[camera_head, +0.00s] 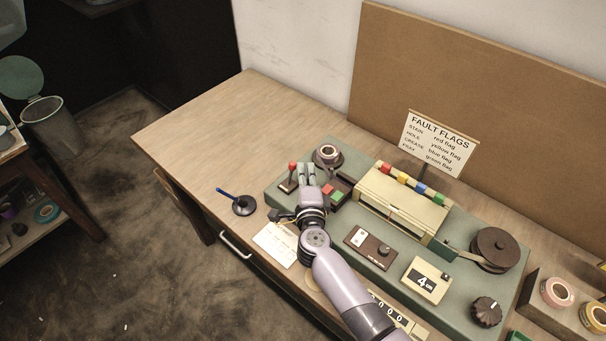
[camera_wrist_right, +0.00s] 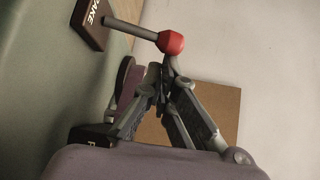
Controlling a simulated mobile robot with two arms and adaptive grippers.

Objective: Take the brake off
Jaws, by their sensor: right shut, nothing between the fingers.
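The brake lever shows in the right wrist view as a grey rod with a red knob (camera_wrist_right: 171,42), rising from a dark base (camera_wrist_right: 92,22) with partly visible lettering that reads like "BRAKE". In the head view its red knob (camera_head: 293,166) stands at the left end of the green machine. My right gripper (camera_head: 307,170) is shut and empty, just right of the lever in the head view. In the right wrist view its fingertips (camera_wrist_right: 165,70) meet close to the red knob; I cannot tell if they touch it. My left gripper is not in view.
A cream housing with coloured flags (camera_head: 400,205), a dark reel (camera_head: 494,249) and a black knob (camera_head: 486,311) lie rightward. A pen stand (camera_head: 243,206) is left; the left tabletop is clear.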

